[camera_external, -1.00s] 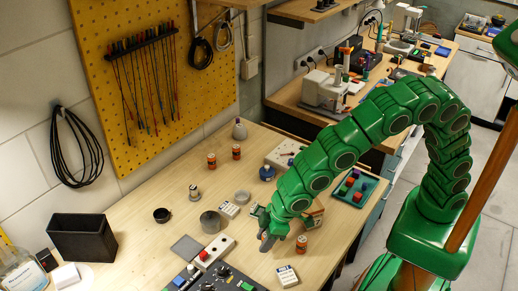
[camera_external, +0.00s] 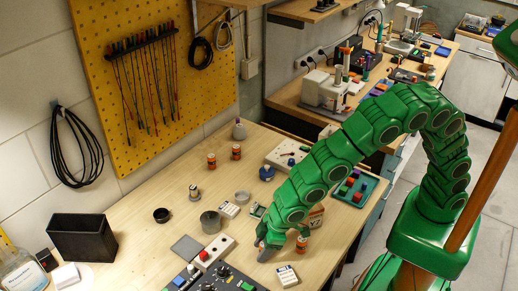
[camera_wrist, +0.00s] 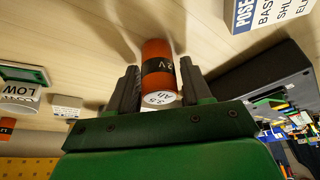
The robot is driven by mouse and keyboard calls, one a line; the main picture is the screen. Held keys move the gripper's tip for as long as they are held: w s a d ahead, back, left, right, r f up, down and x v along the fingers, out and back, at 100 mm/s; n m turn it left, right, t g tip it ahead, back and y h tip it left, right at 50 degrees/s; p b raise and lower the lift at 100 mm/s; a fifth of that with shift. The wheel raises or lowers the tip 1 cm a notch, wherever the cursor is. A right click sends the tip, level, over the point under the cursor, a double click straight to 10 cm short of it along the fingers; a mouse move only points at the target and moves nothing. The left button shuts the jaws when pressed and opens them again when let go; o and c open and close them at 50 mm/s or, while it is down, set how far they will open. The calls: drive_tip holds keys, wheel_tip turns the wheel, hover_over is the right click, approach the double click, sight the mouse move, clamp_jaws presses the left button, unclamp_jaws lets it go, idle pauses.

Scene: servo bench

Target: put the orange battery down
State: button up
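The orange battery (camera_wrist: 158,58) has a black band and a pale end marked "3.5 Ah". In the wrist view it sits between the two dark fingers of my gripper (camera_wrist: 159,82), with its pale end toward me. The fingers lie very close along both sides; I cannot tell whether they touch it.
A white lettered card (camera_external: 286,275) lies just in front, and the dark control panel (camera_external: 222,280) is to the left. Two more orange batteries (camera_external: 211,160) stand farther back.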

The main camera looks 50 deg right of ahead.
drive_tip(key=shift+o, duration=1.1)
drive_tip(key=v, duration=1.2)
drive_tip(key=shift+r, duration=0.15)
drive_tip(key=shift+w, duration=0.1)
